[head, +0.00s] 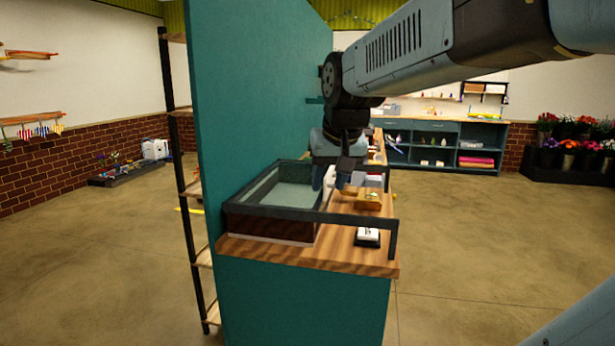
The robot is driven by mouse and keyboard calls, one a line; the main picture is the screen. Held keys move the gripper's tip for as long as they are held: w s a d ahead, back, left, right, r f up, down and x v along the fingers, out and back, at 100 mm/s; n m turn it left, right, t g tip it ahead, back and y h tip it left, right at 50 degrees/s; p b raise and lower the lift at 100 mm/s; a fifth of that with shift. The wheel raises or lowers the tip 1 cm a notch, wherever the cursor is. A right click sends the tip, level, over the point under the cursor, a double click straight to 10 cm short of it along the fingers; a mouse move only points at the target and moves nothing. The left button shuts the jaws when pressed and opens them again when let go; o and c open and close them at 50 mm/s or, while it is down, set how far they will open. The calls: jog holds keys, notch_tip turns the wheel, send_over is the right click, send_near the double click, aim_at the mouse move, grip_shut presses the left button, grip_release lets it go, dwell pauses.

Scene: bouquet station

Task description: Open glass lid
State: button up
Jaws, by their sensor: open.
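A box with a dark frame (272,225) stands on the wooden counter against the teal wall. Its top shows a pale, see-through glass lid (290,196) that looks flat; whether it lies fully shut I cannot tell. My gripper (331,186) is open, pointing down at the right edge of the box. Its fingers overlap that edge in the picture, and I cannot tell whether they touch the lid. No handle on the lid is visible.
The wooden counter (338,256) holds a small black-and-white device (368,237) and a wooden block (366,200). A dark rail (365,217) runs along its front. A narrow shelf rack (193,190) stands left of the teal wall (255,90).

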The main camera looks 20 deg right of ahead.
jog(key=w+d+m, duration=0.3)
jog(key=w+d, duration=0.7)
jog(key=w, duration=0.3)
jog(key=w+d+m, duration=0.2)
jog(key=w+d, duration=0.7)
jog(key=w, duration=0.5)
jog(key=x, duration=1.3)
jog(key=shift+s+d+f, duration=0.25)
jog(key=shift+s+d, duration=0.05)
jog(key=shift+d, duration=0.05)
jog(key=shift+c, duration=0.2)
grip_shut()
